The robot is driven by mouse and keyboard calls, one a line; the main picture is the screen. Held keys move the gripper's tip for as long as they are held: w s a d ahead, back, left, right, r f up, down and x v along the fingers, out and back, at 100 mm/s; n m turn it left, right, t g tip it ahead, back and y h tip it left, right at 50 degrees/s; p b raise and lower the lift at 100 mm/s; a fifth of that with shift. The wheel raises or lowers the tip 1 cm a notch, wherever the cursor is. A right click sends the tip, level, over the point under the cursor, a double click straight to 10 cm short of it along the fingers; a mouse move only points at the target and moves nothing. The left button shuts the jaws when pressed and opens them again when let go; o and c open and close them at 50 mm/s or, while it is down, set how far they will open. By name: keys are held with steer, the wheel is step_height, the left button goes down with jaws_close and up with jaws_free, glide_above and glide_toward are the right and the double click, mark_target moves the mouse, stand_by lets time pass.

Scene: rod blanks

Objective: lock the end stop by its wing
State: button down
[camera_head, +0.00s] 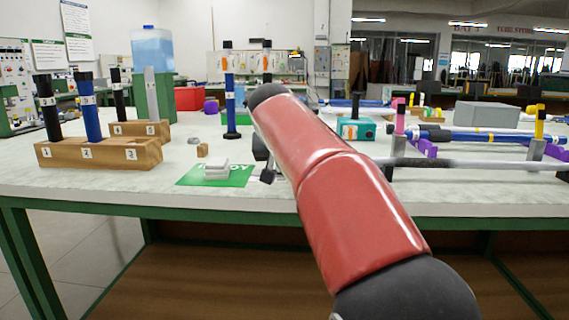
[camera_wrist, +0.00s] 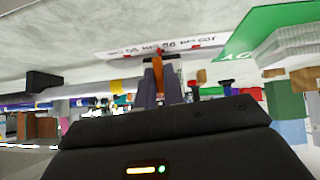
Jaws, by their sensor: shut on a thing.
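An orange piece (camera_wrist: 158,68), which looks like the wing of the end stop, stands between the fingertips of my gripper (camera_wrist: 160,82) in the wrist view. The dark fingers are closed on it from both sides. A small red tip shows just beyond it, beside a white scale strip (camera_wrist: 190,43) with printed figures. Most of the end stop is hidden by the fingers. In the head view my gripper (camera_head: 266,172) is low over the front of the bench, mostly behind my red arm, and the end stop cannot be made out there.
Left of my gripper, a green mat (camera_head: 243,181) bears a stack of pale blanks (camera_head: 216,171). A wooden rack (camera_head: 98,153) with upright rods stands farther left. A teal block (camera_head: 357,129) and long blue rods (camera_head: 477,139) on supports lie right. The front bench edge is close.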

steer(key=shift+f+y, duration=0.1)
steer(key=shift+y, duration=0.3)
stand_by(0.3)
steer(key=c, duration=1.5)
jaws_free()
steer(key=v, duration=0.7)
steer(key=shift+s+r, duration=0.3)
steer(key=shift+r, duration=0.05)
steer(key=shift+d, duration=0.1)
